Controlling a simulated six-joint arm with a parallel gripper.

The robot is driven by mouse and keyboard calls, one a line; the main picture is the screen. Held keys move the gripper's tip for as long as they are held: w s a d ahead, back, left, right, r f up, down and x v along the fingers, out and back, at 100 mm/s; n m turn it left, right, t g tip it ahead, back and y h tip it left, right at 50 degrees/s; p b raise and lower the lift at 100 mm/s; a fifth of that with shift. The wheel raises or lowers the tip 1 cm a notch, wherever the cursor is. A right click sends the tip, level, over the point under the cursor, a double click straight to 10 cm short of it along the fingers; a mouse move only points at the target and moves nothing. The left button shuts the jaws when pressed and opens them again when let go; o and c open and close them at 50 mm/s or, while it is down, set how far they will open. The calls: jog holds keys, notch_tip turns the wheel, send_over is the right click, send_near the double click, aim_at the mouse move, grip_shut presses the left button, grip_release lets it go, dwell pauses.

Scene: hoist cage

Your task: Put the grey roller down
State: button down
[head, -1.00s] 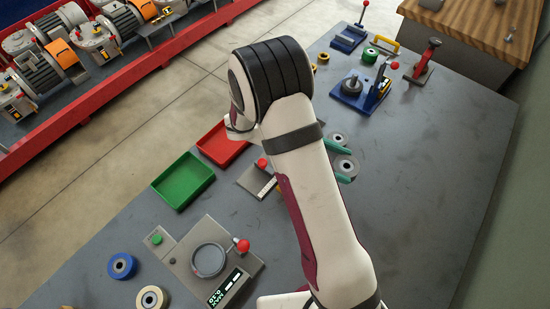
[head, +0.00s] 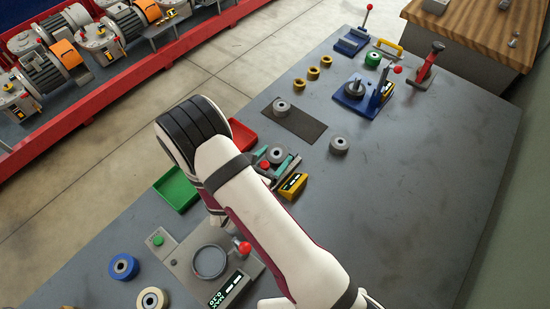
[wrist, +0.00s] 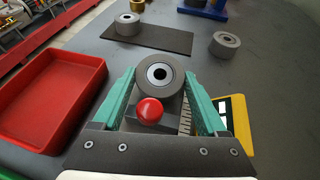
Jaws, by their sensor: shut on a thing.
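My gripper (head: 274,161), with teal fingers, is shut on a grey roller (head: 277,155). In the wrist view the roller (wrist: 171,91) sits between the fingertips, its pale hub and dark bore facing up. It is at a small grey fixture with a red ball knob (wrist: 150,110) and a ruled scale (wrist: 185,122); I cannot tell whether it touches the fixture. A second grey roller (head: 282,106) stands on a dark mat (head: 306,126). A third grey roller (head: 339,146) stands on the bare table to the right.
A red tray (head: 243,134) and a green tray (head: 177,190) lie left of the gripper, partly behind my arm. A yellow display unit (head: 291,186) is close on its right. A blue press (head: 357,95) stands farther back. The table's right side is clear.

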jog(key=shift+d+f, duration=0.1)
jog(key=shift+f, duration=0.35)
grip_release()
jog(key=shift+r, duration=0.1)
